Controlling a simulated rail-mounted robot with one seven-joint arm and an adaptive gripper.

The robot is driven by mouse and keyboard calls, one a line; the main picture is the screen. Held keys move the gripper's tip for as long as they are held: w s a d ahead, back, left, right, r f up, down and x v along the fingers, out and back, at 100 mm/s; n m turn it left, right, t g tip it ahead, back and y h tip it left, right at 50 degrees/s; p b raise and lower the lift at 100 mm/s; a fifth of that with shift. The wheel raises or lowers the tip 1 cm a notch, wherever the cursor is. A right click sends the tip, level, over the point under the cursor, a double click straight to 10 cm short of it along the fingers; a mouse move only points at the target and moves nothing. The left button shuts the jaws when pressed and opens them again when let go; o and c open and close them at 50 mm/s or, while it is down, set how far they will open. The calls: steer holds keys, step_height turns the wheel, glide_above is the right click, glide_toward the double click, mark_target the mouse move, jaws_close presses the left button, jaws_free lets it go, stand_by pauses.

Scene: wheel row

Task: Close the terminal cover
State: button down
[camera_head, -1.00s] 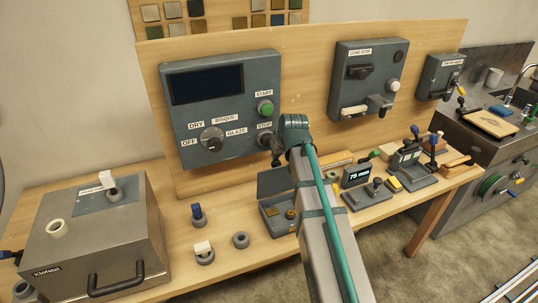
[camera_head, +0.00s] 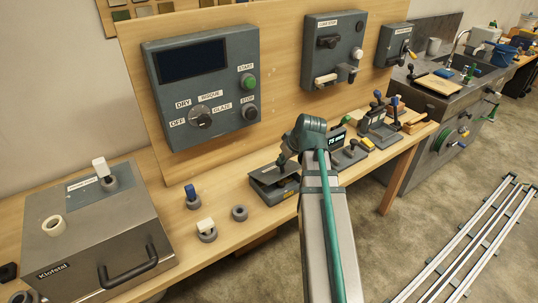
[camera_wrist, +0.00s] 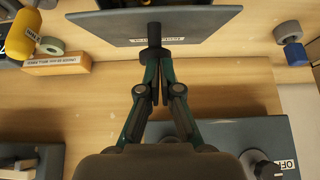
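The terminal cover is a dark grey plate (camera_wrist: 195,27) with a white label and a dark knob (camera_wrist: 153,38), at the top of the wrist view. In the head view the cover (camera_head: 264,176) sits low and tilted over the grey terminal box (camera_head: 284,193) on the bench, hiding most of its inside. My gripper (camera_wrist: 157,62) has its fingers together, with the tips at the knob's near end. I cannot tell whether they grip it. In the head view my arm hides much of the gripper.
A control panel (camera_head: 205,82) stands on the backboard just behind the box. Loose rings and a blue knob (camera_head: 191,197) lie left of it. A gauge and clamps (camera_head: 378,125) stand to the right. A steel kiln-like box (camera_head: 95,235) fills the left end.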

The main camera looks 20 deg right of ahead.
mark_target(283, 171)
steer(key=shift+s+d+f+b, duration=0.15)
steer(key=shift+s+f+b, duration=0.15)
steer(key=shift+f+b, duration=0.35)
steer(key=shift+s+d+f+b, duration=0.15)
steer(key=shift+s+f+b, duration=0.15)
steer(key=shift+f+b, duration=0.25)
steer(key=shift+r, duration=0.2)
steer(key=shift+s, duration=0.55)
steer(key=s+d+f+b, duration=0.1)
steer(key=s+b, duration=0.7)
steer(key=shift+s+d+f, duration=0.2)
steer(key=shift+s+d, duration=0.1)
steer(key=shift+b, duration=0.3)
